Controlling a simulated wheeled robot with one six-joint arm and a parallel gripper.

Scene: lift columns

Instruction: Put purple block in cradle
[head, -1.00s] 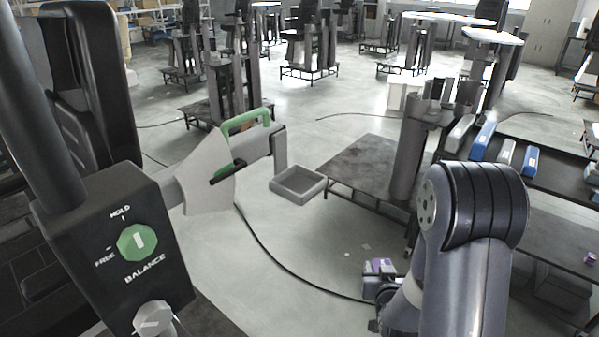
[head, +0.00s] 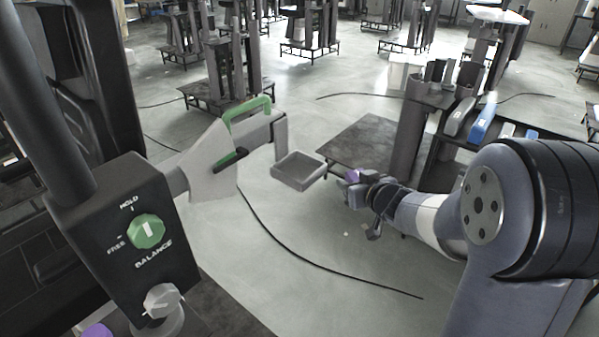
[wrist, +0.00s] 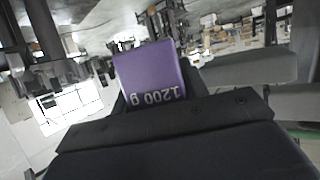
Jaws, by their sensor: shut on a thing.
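My gripper (head: 358,184) is shut on the purple block (wrist: 150,72), which is marked "1200 g"; the lettering appears upside down in the wrist view. In the head view the block (head: 352,175) shows as a small purple patch at the gripper's tip. The cradle seems to be the shallow grey square tray (head: 300,184) hanging from the end of the grey balance arm. Its inside looks empty. My gripper is to the right of the tray, with a small gap between block and tray in the picture. The jaws are mostly hidden.
A black balance box (head: 140,245) with a green knob stands at the left. A green handle (head: 247,118) rises from the balance arm. A dark low platform with a column (head: 408,140) stands behind my gripper. A shelf with blue and grey blocks (head: 487,120) is at the right.

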